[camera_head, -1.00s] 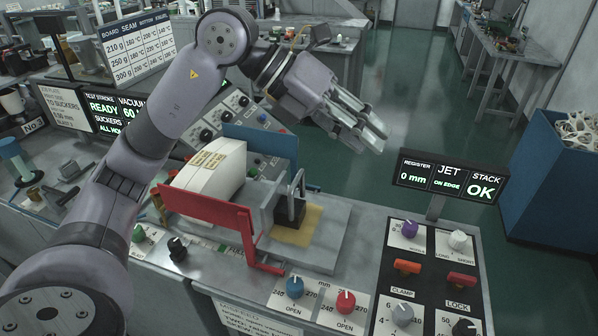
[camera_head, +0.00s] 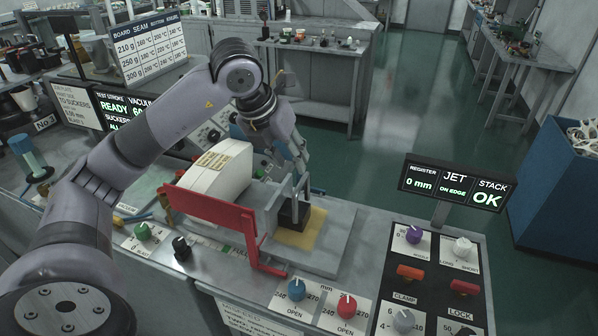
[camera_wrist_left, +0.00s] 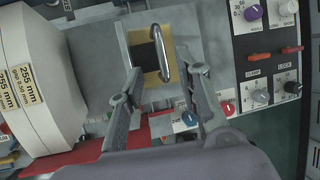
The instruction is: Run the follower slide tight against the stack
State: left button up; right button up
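The stack (camera_head: 222,172) is a thick white pile with a printed label, lying behind a red bar in the head view. It shows at the left of the left wrist view (camera_wrist_left: 38,85). The follower slide appears to be the dark block (camera_head: 291,213) with an upright metal loop handle (camera_wrist_left: 161,55), to the right of the stack. A grey part sits between them in the head view; I cannot tell whether they touch. My left gripper (camera_head: 294,160) points down just behind the handle. In the wrist view its open fingers (camera_wrist_left: 158,64) lie either side of the loop. My right gripper is out of view.
The red bar (camera_head: 212,208) crosses in front of the stack. A yellow pad (camera_head: 305,228) lies around the dark block. A knob panel (camera_head: 430,270) and a display reading 0 mm, ON EDGE and STACK OK (camera_head: 457,184) stand to the right. The grey plate's right side is clear.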

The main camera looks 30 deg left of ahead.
aim_at(302, 180)
pick_arm(q)
jog(key=p+x, duration=0.1)
jog(key=x, duration=0.5)
jog(key=shift+w+f, duration=0.15)
jog(key=shift+f, duration=0.25)
jog(key=shift+c, duration=0.5)
grip_shut()
